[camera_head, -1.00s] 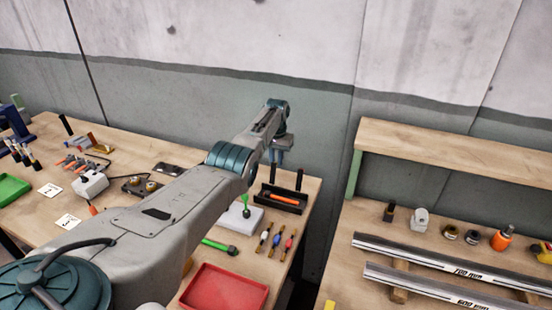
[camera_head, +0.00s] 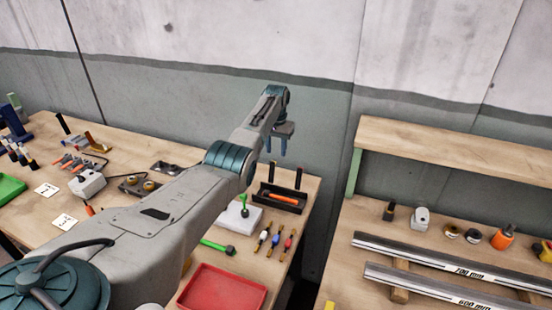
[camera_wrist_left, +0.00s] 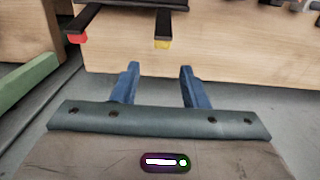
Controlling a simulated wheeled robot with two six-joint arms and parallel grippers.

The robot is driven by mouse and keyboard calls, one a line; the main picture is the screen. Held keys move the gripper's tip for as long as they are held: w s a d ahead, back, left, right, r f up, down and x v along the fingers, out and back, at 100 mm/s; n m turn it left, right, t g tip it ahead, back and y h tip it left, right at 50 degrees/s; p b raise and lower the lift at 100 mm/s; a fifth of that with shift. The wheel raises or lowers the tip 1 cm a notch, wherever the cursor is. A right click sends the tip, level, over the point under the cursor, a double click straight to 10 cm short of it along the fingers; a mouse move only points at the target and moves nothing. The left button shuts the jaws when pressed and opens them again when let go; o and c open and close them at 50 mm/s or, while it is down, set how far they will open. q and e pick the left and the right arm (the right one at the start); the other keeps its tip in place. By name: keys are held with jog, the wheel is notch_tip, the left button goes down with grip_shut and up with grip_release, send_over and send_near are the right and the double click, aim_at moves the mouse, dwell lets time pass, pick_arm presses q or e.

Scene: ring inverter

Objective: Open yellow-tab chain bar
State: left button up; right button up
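Two dark upright posts (camera_head: 299,177) stand at the back right edge of the left table in the head view. In the left wrist view two black bars reach over the wooden edge. One ends in a yellow tab (camera_wrist_left: 162,44), the other in a red tab (camera_wrist_left: 77,39). My left gripper (camera_head: 276,146) is above the table's back right corner. Its two blue fingers (camera_wrist_left: 159,80) are apart with nothing between them. In the wrist view the tabs lie beyond the fingertips, not touching them. My right gripper is out of view.
A black tray (camera_head: 262,202) holding an orange tool sits near the posts. A red tray (camera_head: 212,290) lies in front. A gap separates this table from the right table, which holds a raised shelf (camera_head: 440,153) and metal rails (camera_head: 430,258). A wall stands behind.

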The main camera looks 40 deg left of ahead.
pick_arm(q)
notch_tip(320, 180, up, 6)
jog(key=shift+w+f+b, duration=0.15)
jog(key=shift+f+b, duration=0.05)
jog(key=shift+b, duration=0.5)
